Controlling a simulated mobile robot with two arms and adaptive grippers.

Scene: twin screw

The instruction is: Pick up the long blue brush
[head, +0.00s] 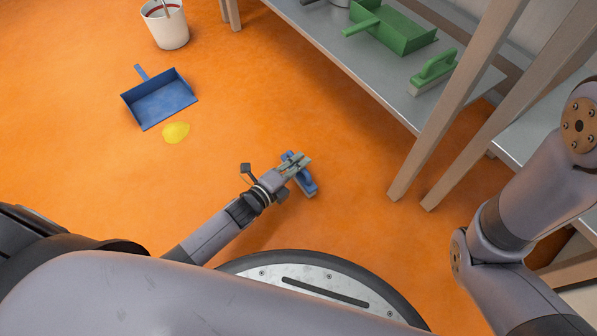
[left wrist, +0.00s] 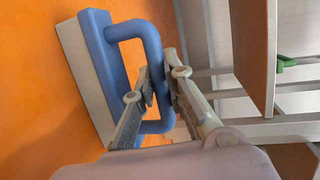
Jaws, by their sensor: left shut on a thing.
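The blue brush (head: 307,184) is at the tip of my left gripper (head: 298,165), over the orange floor in front of my base. The left wrist view shows the brush (left wrist: 103,60) with a blue back, a looped blue handle and a pale bristle block. There my left gripper (left wrist: 160,85) has its two fingers on either side of the handle, shut on it. I cannot tell whether the bristles touch the floor. My right arm shows at the right of the head view, but its gripper is out of view.
A blue dustpan (head: 163,100) lies on the floor by a yellow patch (head: 176,132). A white bucket (head: 166,26) stands at the back left. A grey shelf (head: 372,75) with wooden legs holds a green dustpan (head: 405,36) and green brush (head: 434,70). The floor at left is mostly clear.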

